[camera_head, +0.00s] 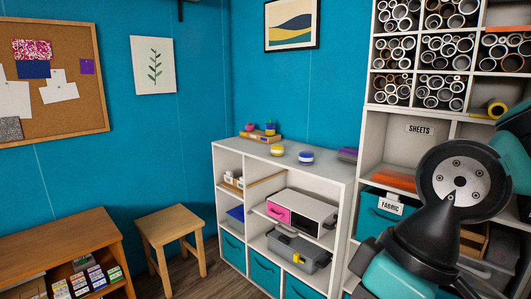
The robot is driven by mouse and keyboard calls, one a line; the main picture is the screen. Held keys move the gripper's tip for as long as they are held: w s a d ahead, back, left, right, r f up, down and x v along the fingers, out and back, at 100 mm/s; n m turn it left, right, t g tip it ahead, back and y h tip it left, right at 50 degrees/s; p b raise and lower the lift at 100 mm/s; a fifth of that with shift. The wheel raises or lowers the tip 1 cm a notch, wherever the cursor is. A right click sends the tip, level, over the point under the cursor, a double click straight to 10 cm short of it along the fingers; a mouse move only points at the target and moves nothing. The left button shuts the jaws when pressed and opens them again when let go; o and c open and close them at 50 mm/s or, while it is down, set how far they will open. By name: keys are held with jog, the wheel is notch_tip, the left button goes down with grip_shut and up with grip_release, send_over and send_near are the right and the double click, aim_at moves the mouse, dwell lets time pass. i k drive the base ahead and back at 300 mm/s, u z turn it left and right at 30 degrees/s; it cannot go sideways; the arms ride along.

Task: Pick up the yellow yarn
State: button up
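A small round yellow-topped thing (277,150), which looks like the yellow yarn, sits on top of the white shelf unit (315,166) in the middle of the view. A similar blue and white round thing (306,156) is just to its right, apart from it. My black and teal arm fills the right side of the view, well to the right of the yellow yarn. My gripper's fingers do not show.
A wooden tray (262,138) with small coloured things sits behind the yarn near the wall. A purple-grey item (347,154) lies at the shelf top's right end. A tall white shelf with rolls (425,85) stands right. A wooden stool (168,226) and cabinet (50,240) stand left.

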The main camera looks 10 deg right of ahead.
aim_at(277, 149)
jog(key=u, duration=0.6)
jog(key=i, duration=1.35)
jog(key=u, duration=0.4)
jog(key=i, duration=1.15)
jog(key=z, duration=1.05)
jog(key=i, duration=0.85)
jog(key=z, duration=0.85)
jog(key=i, duration=0.25)
jog(key=z, duration=0.25)
